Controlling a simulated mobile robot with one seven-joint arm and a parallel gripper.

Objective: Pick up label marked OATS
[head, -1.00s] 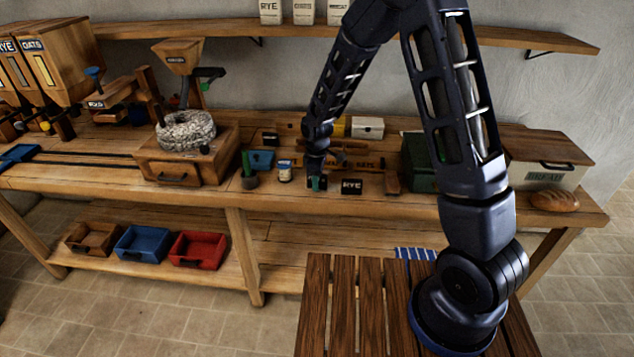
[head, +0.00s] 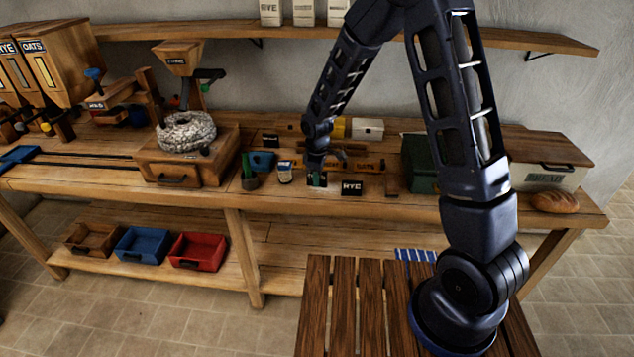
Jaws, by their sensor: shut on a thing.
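My gripper (head: 317,181) is low over the front part of the workbench, pointing down. It is shut on a small dark thing that looks like a label plate, mostly hidden by the fingers, so its word cannot be read. A black label marked RYE (head: 351,188) stands just to the right of my gripper, apart from it. Behind my gripper is a wooden rack (head: 368,165) with lettering that seems to read OATS at its right end. Another OATS sign (head: 32,46) is on the wooden bin at the far left.
A white jar (head: 285,174), a green cylinder (head: 248,172) and a blue box (head: 262,161) stand left of my gripper. A dark green box (head: 420,165), a bread box (head: 545,178) and a loaf (head: 555,202) are to the right. A shelf (head: 400,36) runs above the bench.

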